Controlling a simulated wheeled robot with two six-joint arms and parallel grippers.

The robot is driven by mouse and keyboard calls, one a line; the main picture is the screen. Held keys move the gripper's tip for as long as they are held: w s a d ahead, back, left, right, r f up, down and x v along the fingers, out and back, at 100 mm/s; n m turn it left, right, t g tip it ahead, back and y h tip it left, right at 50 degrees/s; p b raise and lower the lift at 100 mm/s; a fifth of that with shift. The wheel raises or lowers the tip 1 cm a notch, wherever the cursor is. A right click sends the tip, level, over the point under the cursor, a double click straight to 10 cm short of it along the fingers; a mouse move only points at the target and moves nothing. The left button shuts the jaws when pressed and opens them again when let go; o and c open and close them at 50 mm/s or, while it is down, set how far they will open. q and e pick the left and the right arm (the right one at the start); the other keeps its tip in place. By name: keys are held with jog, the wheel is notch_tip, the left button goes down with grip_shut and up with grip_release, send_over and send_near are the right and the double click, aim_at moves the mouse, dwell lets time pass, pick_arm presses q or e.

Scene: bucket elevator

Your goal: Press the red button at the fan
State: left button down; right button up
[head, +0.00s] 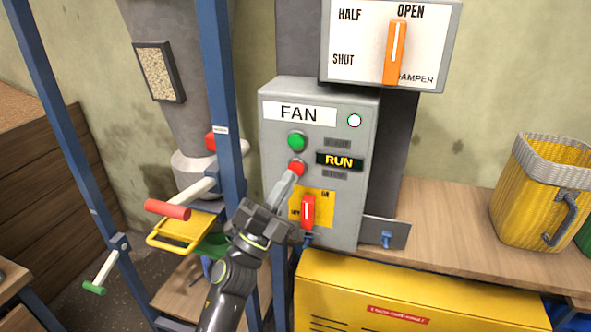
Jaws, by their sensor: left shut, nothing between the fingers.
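The grey fan box (274,120) carries a white FAN label, a green button (297,141) and a red button (297,168) below it. The gripper hides part of the box's lower left. My right gripper is not in view.
A red switch lever (308,212) on a yellow plate is just right of my gripper. A damper panel (360,45) with an orange handle (396,52) hangs above. Blue posts (222,90) and a red-handled crank (167,209) stand left. A yellow bucket (535,195) is right.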

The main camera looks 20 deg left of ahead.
pick_arm(q)
jog(key=shift+w, duration=0.2)
dwell(0.6)
jog(key=shift+w, duration=0.25)
jog(key=shift+w+b, duration=0.3)
jog(key=shift+w, duration=0.1)
dwell(0.8)
jog(key=shift+s, duration=0.1)
jog(key=shift+s+p, duration=0.5)
jog(key=shift+s, duration=0.25)
jog(key=s+p, duration=0.2)
jog(key=s, duration=0.3)
dwell(0.3)
